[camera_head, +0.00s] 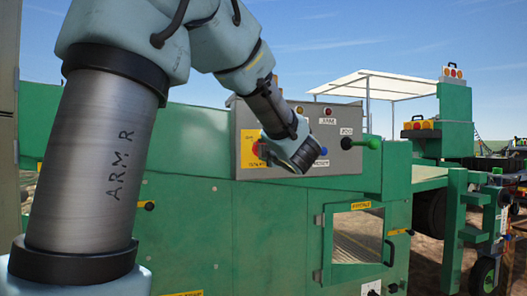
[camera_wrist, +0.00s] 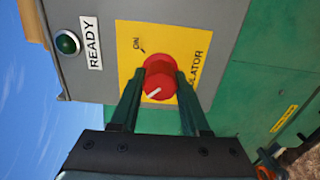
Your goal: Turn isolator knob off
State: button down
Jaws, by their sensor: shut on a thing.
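The isolator knob (camera_wrist: 158,82) is red and round and sits on a yellow label plate on a grey panel. A white pointer mark shows on its face, and the word ON is printed above it in the wrist view. My gripper (camera_wrist: 160,88) has one dark finger on each side of the knob and is shut on it. In the head view the red knob (camera_head: 257,149) shows at the left of the grey control panel, beside my wrist, which hides part of the panel. My fingers are hard to make out there.
A green READY light (camera_wrist: 68,43) is on the same panel. A green knob (camera_head: 373,142) sticks out at the panel's right, and a blue knob (camera_head: 323,151) is near my wrist. The green machine body (camera_head: 180,230) stands below, with a windowed door (camera_head: 357,240).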

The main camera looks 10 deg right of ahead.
jog(key=shift+c, duration=1.9)
grip_release()
jog(key=shift+s, duration=0.1)
jog(key=s+d+p, duration=0.1)
jog(key=s, duration=0.9)
jog(key=shift+s+d+p, duration=0.15)
jog(key=shift+s+p, duration=0.15)
jog(key=shift+p, duration=0.1)
